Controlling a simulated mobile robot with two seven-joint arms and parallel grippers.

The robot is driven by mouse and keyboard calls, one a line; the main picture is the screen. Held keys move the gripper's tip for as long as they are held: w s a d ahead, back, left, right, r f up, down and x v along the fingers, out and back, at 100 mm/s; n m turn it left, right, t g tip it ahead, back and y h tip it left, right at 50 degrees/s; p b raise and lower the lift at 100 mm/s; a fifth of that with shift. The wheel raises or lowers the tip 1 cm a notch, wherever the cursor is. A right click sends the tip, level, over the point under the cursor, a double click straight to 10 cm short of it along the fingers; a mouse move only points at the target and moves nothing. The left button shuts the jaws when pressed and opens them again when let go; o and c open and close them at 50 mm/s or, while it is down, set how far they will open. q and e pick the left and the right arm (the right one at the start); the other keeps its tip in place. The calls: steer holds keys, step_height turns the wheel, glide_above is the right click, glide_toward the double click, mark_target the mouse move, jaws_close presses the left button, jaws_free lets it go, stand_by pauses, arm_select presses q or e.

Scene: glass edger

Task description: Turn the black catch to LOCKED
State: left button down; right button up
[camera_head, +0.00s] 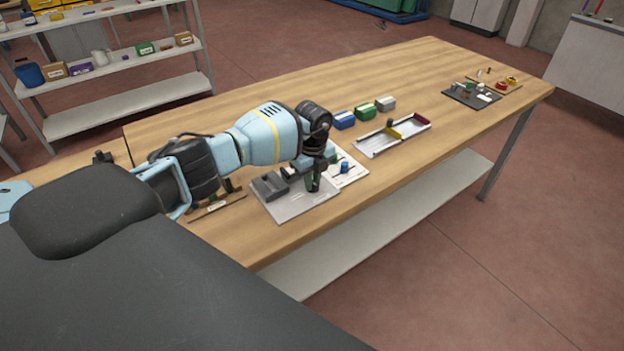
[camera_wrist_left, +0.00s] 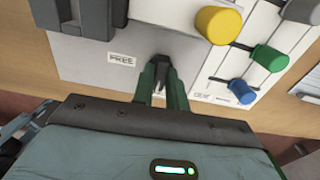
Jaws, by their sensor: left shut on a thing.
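The black catch (camera_wrist_left: 159,63) sits on a light grey plate (camera_wrist_left: 85,68) in the left wrist view. A FREE label (camera_wrist_left: 121,60) is to the left of the catch; no LOCKED label is visible. My left gripper (camera_wrist_left: 163,82) is shut on the catch, one finger on each side. In the head view my left gripper (camera_head: 313,184) points down onto the grey plate (camera_head: 290,208) and hides the catch. My right gripper is not in view.
A dark grey block (camera_head: 268,186) stands on the plate. Beside it is a white panel with yellow (camera_wrist_left: 219,22), green (camera_wrist_left: 270,58) and blue (camera_wrist_left: 242,91) knobs. Small boxes (camera_head: 365,111) and a divided tray (camera_head: 368,149) stand further right. Bare tabletop lies between.

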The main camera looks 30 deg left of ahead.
arm_select(q)
steer(key=shift+r, duration=0.1)
steer(key=c, duration=1.4)
jaws_free()
steer(key=shift+r+p, duration=0.3)
steer(key=shift+r, duration=3.55)
